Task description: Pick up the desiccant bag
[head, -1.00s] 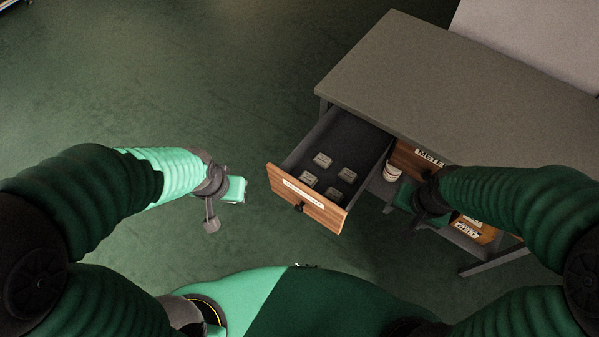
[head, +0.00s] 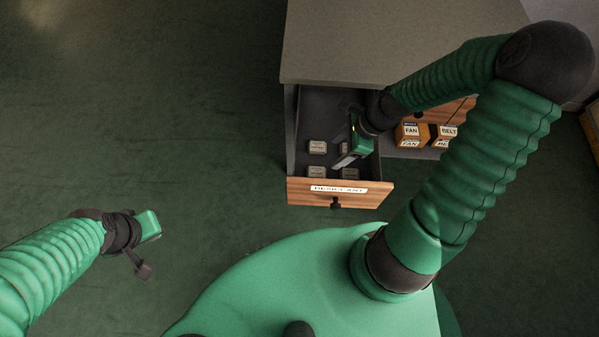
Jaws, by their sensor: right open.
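Several small grey desiccant bags, one at the back left (head: 317,147), one at the front left (head: 317,171) and one at the front right (head: 350,173), lie in the open drawer (head: 301,110). The drawer's wooden front has a white label that seems to read DESICCANT. My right gripper (head: 346,160) is open over the right side of the drawer, close to the bags there, and partly hides them. Whether it touches one cannot be told. My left gripper (head: 155,232) is over the floor, well left of the drawer; its jaws are not clear.
The grey bench top (head: 390,45) lies behind and above the drawer. Boxes labelled FAN (head: 411,136) and BELT (head: 445,135) stand on a shelf to the right, behind my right arm. The green floor on the left is clear.

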